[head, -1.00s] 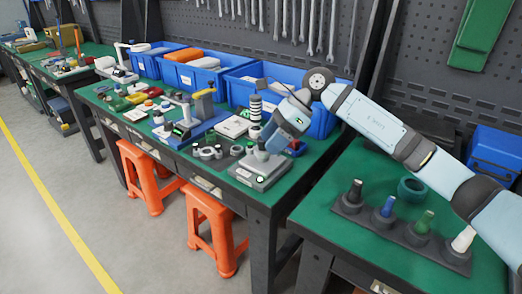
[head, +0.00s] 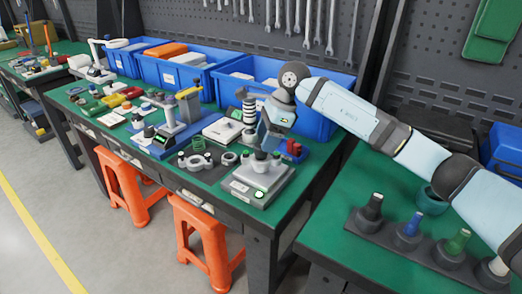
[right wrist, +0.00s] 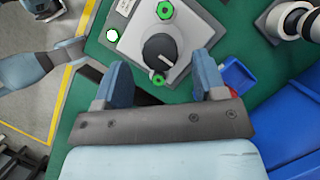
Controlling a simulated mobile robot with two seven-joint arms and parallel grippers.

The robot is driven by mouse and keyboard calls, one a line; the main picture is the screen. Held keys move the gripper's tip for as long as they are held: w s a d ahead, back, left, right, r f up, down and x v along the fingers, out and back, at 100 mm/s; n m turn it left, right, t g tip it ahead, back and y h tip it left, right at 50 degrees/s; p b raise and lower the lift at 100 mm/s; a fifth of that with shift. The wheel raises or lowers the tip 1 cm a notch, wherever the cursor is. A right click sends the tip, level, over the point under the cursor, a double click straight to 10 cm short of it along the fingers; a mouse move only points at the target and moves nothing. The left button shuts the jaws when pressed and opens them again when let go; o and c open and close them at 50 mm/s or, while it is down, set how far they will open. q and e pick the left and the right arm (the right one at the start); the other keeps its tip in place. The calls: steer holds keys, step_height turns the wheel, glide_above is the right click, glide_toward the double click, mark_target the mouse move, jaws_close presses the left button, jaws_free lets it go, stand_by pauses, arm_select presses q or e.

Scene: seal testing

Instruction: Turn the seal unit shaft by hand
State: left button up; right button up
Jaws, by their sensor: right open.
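The seal unit (head: 262,182) is a pale grey box on the front right corner of the long green bench. In the right wrist view the seal unit (right wrist: 130,42) shows its face with a round dark shaft knob (right wrist: 158,49) bearing a white line. Green fittings sit on both sides of the knob. My right gripper (head: 265,145) is just above the unit, pointing down, and hides part of the shaft in the head view. In the right wrist view the right gripper (right wrist: 163,72) is open and empty, with the knob between and beyond its fingertips.
Blue bins (head: 308,115) stand behind the unit. A small blue tray with red parts (head: 292,150) sits beside it. Rings (head: 195,161) and a striped column (head: 249,108) are to its left. A rack of coloured bottles (head: 410,240) stands on the right bench.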

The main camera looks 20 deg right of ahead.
mark_target(261, 157)
steer(key=shift+x, duration=1.95)
steer(key=c, duration=0.9)
